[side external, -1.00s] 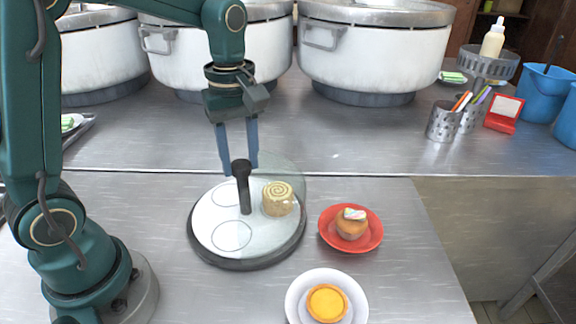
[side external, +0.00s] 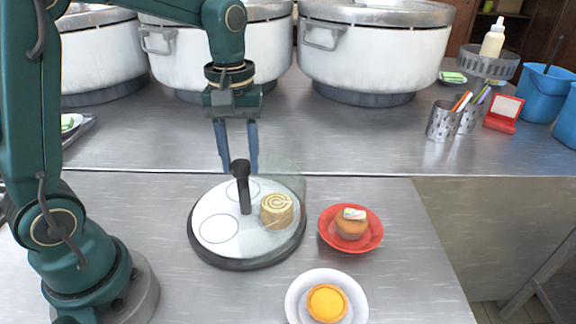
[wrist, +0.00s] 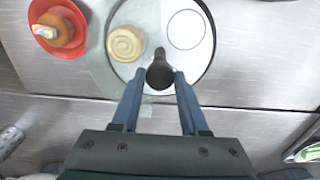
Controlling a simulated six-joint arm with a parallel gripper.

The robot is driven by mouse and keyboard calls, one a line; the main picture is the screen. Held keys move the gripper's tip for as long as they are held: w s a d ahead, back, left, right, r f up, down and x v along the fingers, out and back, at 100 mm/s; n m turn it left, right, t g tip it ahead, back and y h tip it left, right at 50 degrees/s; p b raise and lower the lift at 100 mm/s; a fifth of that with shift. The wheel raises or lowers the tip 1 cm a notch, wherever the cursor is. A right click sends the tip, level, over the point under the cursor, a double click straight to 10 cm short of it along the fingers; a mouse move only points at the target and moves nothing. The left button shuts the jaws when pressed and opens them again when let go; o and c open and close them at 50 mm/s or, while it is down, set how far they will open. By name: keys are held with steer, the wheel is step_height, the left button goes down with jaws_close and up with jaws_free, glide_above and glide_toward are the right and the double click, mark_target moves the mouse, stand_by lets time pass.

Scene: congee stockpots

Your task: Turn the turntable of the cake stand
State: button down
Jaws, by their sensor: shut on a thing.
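The cake stand has a round white turntable (side external: 208,205) on a dark base (side external: 215,262), with printed circle outlines on top. A black upright handle (side external: 243,195) rises from its middle; its round knob shows in the wrist view (wrist: 160,75). My gripper (side external: 239,168) is shut on the knob, with one blue finger on each side. A swirled roll cake (side external: 276,211) sits on the right of the turntable, and it also shows in the wrist view (wrist: 125,44). A see-through cover (side external: 291,183) stands over the right side; I cannot tell how much of the roll it covers.
A red plate (side external: 376,236) with a cupcake (side external: 351,224) stands close right of the stand. A white plate (side external: 292,300) with a yellow tart (side external: 327,302) lies in front. Large white stockpots (side external: 375,58) line the back. The metal counter between is clear.

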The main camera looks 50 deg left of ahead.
steer(key=shift+m, duration=7.5)
steer(key=shift+c, duration=2.1)
jaws_free()
steer(key=shift+r, duration=0.15)
steer(key=shift+r, duration=2.45)
